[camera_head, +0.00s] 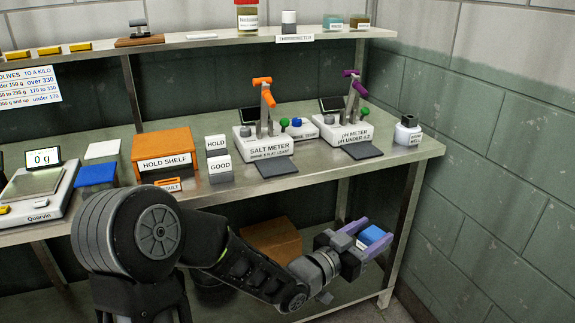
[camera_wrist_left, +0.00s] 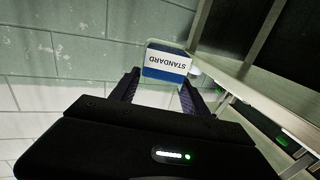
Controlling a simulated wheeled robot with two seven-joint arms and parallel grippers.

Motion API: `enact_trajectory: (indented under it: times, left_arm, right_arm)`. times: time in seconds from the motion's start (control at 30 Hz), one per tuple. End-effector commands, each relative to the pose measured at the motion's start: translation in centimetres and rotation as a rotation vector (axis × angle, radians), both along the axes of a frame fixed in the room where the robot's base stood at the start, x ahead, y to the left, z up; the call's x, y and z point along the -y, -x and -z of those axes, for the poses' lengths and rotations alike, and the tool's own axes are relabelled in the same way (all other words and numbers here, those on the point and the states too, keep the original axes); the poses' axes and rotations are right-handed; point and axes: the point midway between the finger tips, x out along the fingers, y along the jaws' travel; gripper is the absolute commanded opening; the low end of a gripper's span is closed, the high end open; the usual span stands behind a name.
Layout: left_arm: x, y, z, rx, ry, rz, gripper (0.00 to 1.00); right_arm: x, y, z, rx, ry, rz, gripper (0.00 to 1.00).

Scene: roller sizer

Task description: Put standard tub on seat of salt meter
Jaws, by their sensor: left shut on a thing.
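The standard tub (camera_wrist_left: 167,62) is a small blue and white block with a "STANDARD" label, upside down in the left wrist view. Its blue top (camera_head: 373,235) shows in the head view. My left gripper (camera_head: 364,240) is shut on it, with fingers on both sides, in front of and below the bench's front edge at the right. The salt meter (camera_head: 262,143) stands on the bench, white with an orange-handled lever and a small dark screen behind. A dark flat pad (camera_head: 275,168) lies in front of it. I cannot tell which part is its seat.
The pH meter (camera_head: 343,131) with purple handle stands right of the salt meter, a white bottle (camera_head: 407,131) beyond it. Left are HOLD and GOOD blocks (camera_head: 219,167), an orange hold shelf (camera_head: 163,150) and a scale (camera_head: 35,188). An upper shelf (camera_head: 220,39) runs above.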

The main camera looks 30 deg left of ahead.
Motion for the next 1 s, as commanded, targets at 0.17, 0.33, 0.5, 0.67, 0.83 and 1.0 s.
enact_trajectory:
  times: [0.17, 0.33, 0.5, 0.67, 0.83, 1.0]
  left_arm:
    - [0.0, 0.0, 0.0, 0.001, 0.0, 0.0, 0.02]
    - [-0.9, -0.1, -1.1, 0.004, -0.001, -0.038, 0.02]
    - [-5.0, 0.3, -4.7, 0.008, 0.001, -0.205, 0.02]
    - [-10.8, 2.2, -9.0, 0.009, 0.0, -0.446, 0.02]
    - [-16.4, 6.0, -12.1, 0.007, 0.001, -0.694, 0.02]
    - [-19.4, 9.2, -13.1, 0.002, -0.001, -0.846, 0.02]
  right_arm:
    - [0.0, 0.0, 0.0, 0.0, 0.0, 0.0, 0.36]
    - [0.0, 0.0, -0.2, 0.0, 0.0, 0.0, 0.36]
    - [0.0, 0.0, -0.8, 0.0, 0.0, 0.0, 0.36]
    - [0.0, 0.0, -1.6, 0.001, 0.0, 0.0, 0.36]
    - [0.0, 0.0, -2.4, 0.001, 0.0, 0.0, 0.36]
    - [0.0, 0.0, -2.8, 0.001, 0.0, 0.0, 0.36]
